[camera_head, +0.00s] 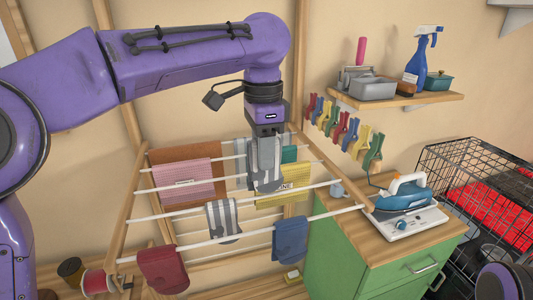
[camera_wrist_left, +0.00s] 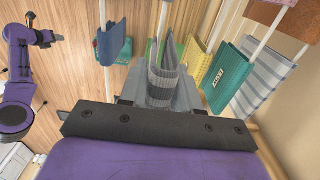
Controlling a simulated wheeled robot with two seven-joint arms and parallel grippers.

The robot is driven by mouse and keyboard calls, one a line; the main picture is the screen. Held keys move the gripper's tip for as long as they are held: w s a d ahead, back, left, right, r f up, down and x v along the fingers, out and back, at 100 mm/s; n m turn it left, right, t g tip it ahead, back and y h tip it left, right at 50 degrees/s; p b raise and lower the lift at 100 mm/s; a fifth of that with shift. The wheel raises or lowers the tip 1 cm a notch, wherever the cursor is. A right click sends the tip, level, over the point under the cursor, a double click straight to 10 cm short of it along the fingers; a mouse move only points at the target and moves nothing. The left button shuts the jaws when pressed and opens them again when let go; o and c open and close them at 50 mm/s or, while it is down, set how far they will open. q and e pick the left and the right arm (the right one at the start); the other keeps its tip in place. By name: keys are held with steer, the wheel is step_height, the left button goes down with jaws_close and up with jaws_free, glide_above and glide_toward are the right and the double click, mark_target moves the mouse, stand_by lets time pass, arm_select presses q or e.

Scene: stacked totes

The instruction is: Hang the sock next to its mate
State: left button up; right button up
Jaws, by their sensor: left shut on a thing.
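My left gripper (camera_head: 265,135) is shut on a grey sock with pale stripes (camera_head: 264,172). The held sock hangs down over the far right part of the wooden drying rack, in front of the yellow cloth. I cannot tell whether it touches a rod. In the left wrist view the sock (camera_wrist_left: 163,85) sticks out beyond the jaws. A matching grey striped sock (camera_head: 222,220) hangs over a white rod nearer the front, lower and to the left of my gripper. My right arm shows at the left of the wrist view, its end (camera_wrist_left: 55,39) too small to read.
A red sock (camera_head: 163,269) and a blue sock (camera_head: 290,240) hang on the front rod (camera_head: 240,236). A pink cloth (camera_head: 186,183) and a yellow cloth (camera_head: 284,196) hang behind. A green cabinet (camera_head: 345,250) with an iron (camera_head: 403,194) stands right of the rack. Clothespins (camera_head: 353,139) hang above.

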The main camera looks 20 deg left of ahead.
mark_target(264, 195)
arm_select(q)
steer(key=f, duration=0.1)
steer(key=f+b, duration=0.1)
steer(key=f, duration=0.1)
steer(key=shift+s+d+f, duration=0.1)
steer(key=shift+s+f, duration=0.1)
steer(key=shift+f, duration=0.1)
step_height(264, 195, down, 2)
steer(key=shift+w+f+b, duration=0.1)
steer(key=shift+f+b, duration=0.1)
steer(key=shift+b, duration=0.5)
steer(key=shift+f+b, duration=1.2)
steer(key=shift+f, duration=2.05)
steer(key=o, duration=1.1)
steer(key=shift+r, duration=0.1)
step_height(264, 195, up, 10)
steer(key=shift+r+p, duration=0.1)
steer(key=shift+p, duration=0.55)
steer(key=shift+r, duration=0.1)
